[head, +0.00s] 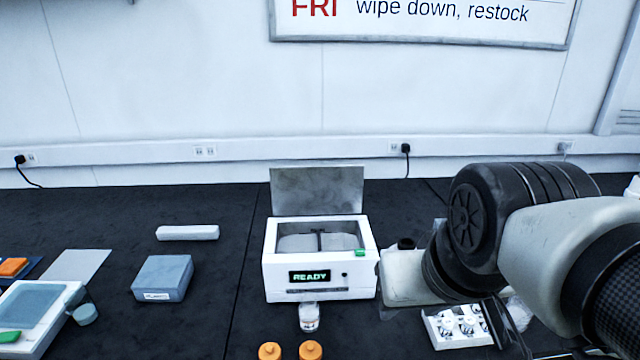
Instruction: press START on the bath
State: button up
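The bath (274,284) is a white box in the middle of the bench, with its grey lid (317,190) standing open at the back. Its display (310,276) reads READY in green. A small green button (360,253) sits at the right of its front top edge; any label on it is too small to read. A dark round spot shows on the front face. My arm comes in from the right, beside the bath and apart from the green button. My gripper is mostly hidden below the arm links, and its fingers cannot be made out.
A small clear jar (309,317) stands before the bath, with two orange caps (311,350) nearer. A blue-grey box (162,278) and a white bar (187,232) lie left. A white tray (440,335) of round items is lower right. Dark bench is clear just left of the bath.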

grip_shut()
dwell(1.4)
